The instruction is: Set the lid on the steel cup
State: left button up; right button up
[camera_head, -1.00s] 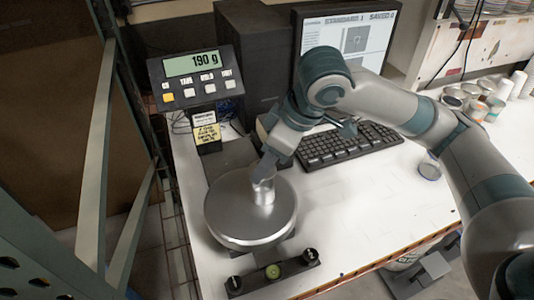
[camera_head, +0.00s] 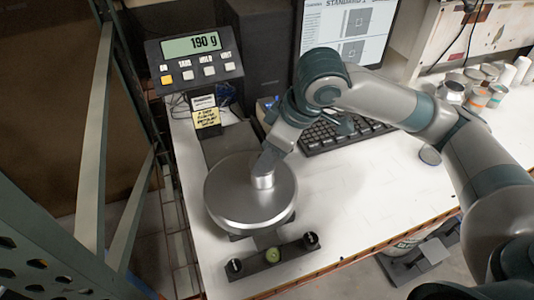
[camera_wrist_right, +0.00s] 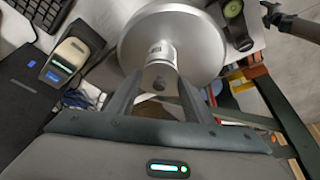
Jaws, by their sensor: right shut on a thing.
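The small steel cup (camera_head: 262,182) stands upright on the round scale pan (camera_head: 232,205). In the right wrist view the cup (camera_wrist_right: 162,50) shows as a short shiny cylinder on the pan. My right gripper (camera_head: 267,162) reaches down to the cup's top from the upper right. In the right wrist view its two fingers are shut on a small round grey piece, which looks like the lid (camera_wrist_right: 159,78), at the cup's upper end. Whether the lid touches the rim all round is hidden by the fingers. My left gripper does not show clearly in any view.
The scale display (camera_head: 193,58) reads about 190 g, behind the pan. A level bar (camera_head: 272,256) lies in front. A keyboard (camera_head: 345,135) and monitor (camera_head: 345,30) stand behind my right arm. Several tins (camera_head: 480,96) are at the far right. White table right of the pan is clear.

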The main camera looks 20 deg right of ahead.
jog(key=shift+f, duration=0.5)
dwell(0.3)
jog(key=o, duration=1.1)
jog(key=b+v, duration=0.2)
jog(key=v, duration=1.5)
jog(key=shift+d+r, duration=0.15)
jog(key=shift+r, duration=0.1)
